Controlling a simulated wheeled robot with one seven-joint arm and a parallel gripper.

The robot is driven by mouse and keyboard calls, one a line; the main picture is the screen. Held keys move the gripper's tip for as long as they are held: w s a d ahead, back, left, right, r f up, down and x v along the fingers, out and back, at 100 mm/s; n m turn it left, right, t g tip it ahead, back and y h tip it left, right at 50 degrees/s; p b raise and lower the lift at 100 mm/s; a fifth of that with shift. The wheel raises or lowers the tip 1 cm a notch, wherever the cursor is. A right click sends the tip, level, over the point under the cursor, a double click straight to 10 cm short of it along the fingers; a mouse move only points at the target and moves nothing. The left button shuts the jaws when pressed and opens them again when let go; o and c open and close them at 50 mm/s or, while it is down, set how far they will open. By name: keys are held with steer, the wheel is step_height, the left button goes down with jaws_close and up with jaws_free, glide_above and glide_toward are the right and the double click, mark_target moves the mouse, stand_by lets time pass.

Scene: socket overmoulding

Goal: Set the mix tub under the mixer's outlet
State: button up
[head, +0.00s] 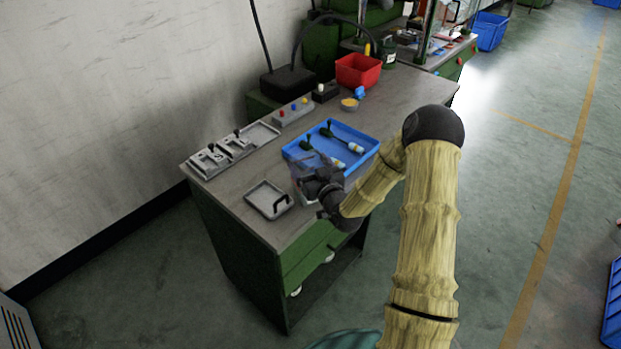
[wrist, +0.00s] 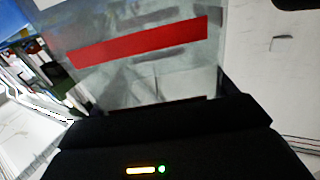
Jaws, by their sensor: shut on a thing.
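My gripper (head: 309,183) is shut on a clear, see-through tub, taken to be the mix tub (head: 298,171), at the near edge of the blue tray in the head view. In the wrist view the tub (wrist: 150,70) fills the space beyond the jaws and bears a red band. My arm and gripper hide part of it in the head view, and whether it touches the bench there I cannot tell. A black unit with an arched hose (head: 288,82) stands at the bench's back; I cannot tell whether it is the mixer, and no outlet shows clearly.
The blue tray (head: 373,146) holds several green-and-white parts. A grey lid with a black handle (head: 262,197) lies at the front. Grey mould blocks (head: 232,150) and a button box (head: 292,111) line the wall side. A red bin (head: 358,70) and small yellow-filled bowl (head: 350,104) stand farther back.

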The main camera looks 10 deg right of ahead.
step_height(320, 180, up, 10)
stand_by(0.6)
stand_by(0.4)
